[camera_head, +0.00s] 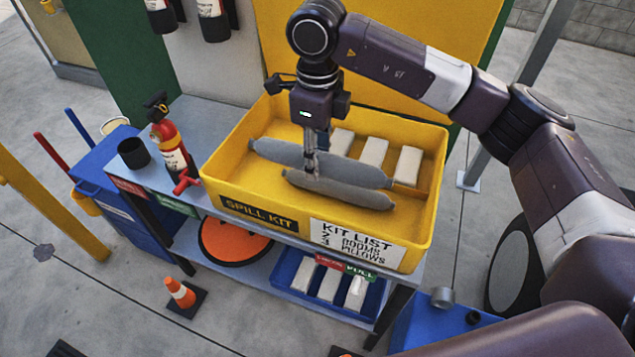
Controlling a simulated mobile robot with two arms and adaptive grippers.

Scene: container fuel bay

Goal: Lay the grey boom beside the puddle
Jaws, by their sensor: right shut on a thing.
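Two grey booms lie in the yellow spill kit bin (434,215), a rear boom (352,172) and a front boom (345,190). They are long, soft-looking and close together. My right gripper (311,168) reaches down into the bin from above. Its narrow fingers are shut on a grey boom near the left part of the pair. The fingers overlap the rear boom and end by the front one, so I cannot tell for sure which one is held. No puddle can be clearly made out. My left gripper is not in view.
White pillows (373,152) lie in the bin's right side. A red extinguisher (170,145) and black cup (133,153) stand left of the bin. A blue tray (283,272) sits on the lower shelf.

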